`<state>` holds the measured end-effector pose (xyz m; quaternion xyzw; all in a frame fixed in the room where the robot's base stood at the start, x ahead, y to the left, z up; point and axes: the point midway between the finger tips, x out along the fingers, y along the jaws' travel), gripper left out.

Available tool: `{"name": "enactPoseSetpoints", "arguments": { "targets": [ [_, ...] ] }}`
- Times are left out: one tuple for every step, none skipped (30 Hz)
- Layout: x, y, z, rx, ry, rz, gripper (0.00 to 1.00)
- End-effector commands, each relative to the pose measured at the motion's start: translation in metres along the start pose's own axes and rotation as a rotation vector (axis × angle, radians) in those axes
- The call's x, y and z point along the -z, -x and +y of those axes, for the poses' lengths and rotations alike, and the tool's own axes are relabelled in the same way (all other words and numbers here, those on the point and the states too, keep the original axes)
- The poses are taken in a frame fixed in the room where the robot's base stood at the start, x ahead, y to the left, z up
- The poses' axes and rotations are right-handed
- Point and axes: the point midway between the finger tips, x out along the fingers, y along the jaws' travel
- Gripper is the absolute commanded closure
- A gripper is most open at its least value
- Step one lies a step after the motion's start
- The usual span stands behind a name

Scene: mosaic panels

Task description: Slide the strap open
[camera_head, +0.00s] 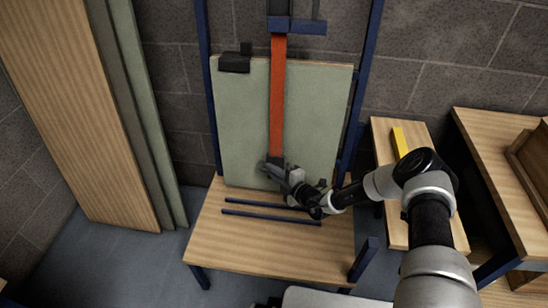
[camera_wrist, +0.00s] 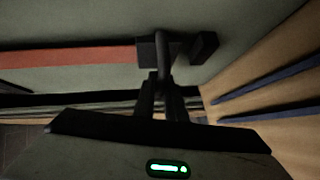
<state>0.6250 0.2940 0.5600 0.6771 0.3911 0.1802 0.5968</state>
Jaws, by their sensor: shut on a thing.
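An orange strap (camera_head: 278,95) runs straight down the front of a pale green panel (camera_head: 318,120) from a blue bracket (camera_head: 297,26) at the top. A dark fitting sits at the strap's lower end. My gripper (camera_head: 272,170) is at this fitting, low on the panel. In the wrist view the strap (camera_wrist: 80,57) comes in from the left to the dark fitting (camera_wrist: 152,50). My gripper (camera_wrist: 163,90) is shut on a dark curved handle (camera_wrist: 163,55) beside that fitting. The exact contact is dim and partly hidden.
The panel stands on a wooden bench (camera_head: 225,255) with two blue bars (camera_head: 270,216) across it, between blue posts (camera_head: 209,90). A black clamp (camera_head: 235,63) sits at the panel's top left. A yellow object (camera_head: 400,142) lies on a side table. Tall boards (camera_head: 75,90) lean at left.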

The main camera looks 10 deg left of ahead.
Motion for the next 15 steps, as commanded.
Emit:
{"name": "enactPoseSetpoints", "arguments": {
  "targets": [
    [-0.001, 0.001, -0.011, 0.001, -0.001, -0.001, 1.0],
    [0.0, 0.001, -0.015, 0.001, 0.0, -0.001, 1.0],
    [0.001, 0.002, -0.019, 0.001, -0.001, -0.001, 1.0],
    [0.001, 0.002, -0.021, 0.001, 0.0, -0.001, 1.0],
    [0.001, 0.002, -0.023, 0.0, 0.0, -0.001, 1.0],
    [0.002, 0.002, -0.025, 0.0, 0.001, -0.001, 1.0],
    [0.002, 0.002, -0.026, 0.0, 0.002, -0.001, 1.0],
    [0.002, 0.003, -0.027, -0.001, 0.002, -0.001, 1.0],
    [0.002, 0.003, -0.028, 0.0, 0.002, -0.001, 1.0],
    [0.002, 0.003, -0.028, 0.0, 0.002, -0.001, 1.0],
    [0.002, 0.003, -0.029, 0.0, 0.002, -0.001, 1.0],
    [0.002, 0.003, -0.029, 0.001, 0.002, -0.002, 1.0],
    [0.002, 0.003, -0.029, 0.001, 0.002, -0.002, 1.0],
    [0.002, 0.003, -0.029, 0.002, 0.002, -0.002, 1.0],
    [0.002, 0.003, -0.03, 0.002, 0.001, -0.002, 1.0]
  ]
}}
